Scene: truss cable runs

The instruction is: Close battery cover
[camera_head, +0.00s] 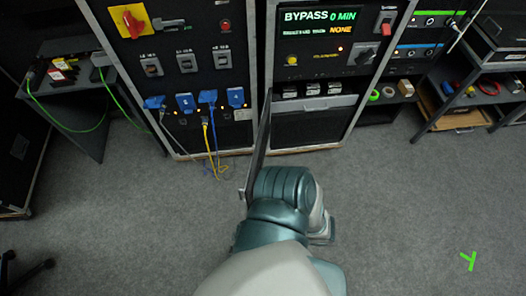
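A dark, thin panel (259,145), which looks like the battery cover, stands swung out from the right-hand rack and is seen nearly edge-on. Its hinge side is at the rack's left post, and its free lower end reaches down to my arm. The rack's battery bay (312,124) is open to view, with several black blocks in a row (313,90) along its top. No gripper fingers show.
The left rack (185,60) has a red and yellow rotary switch (130,21) and blue plugs with hanging cables (209,140). A side table (75,70) stands left, a shelf unit (480,85) right.

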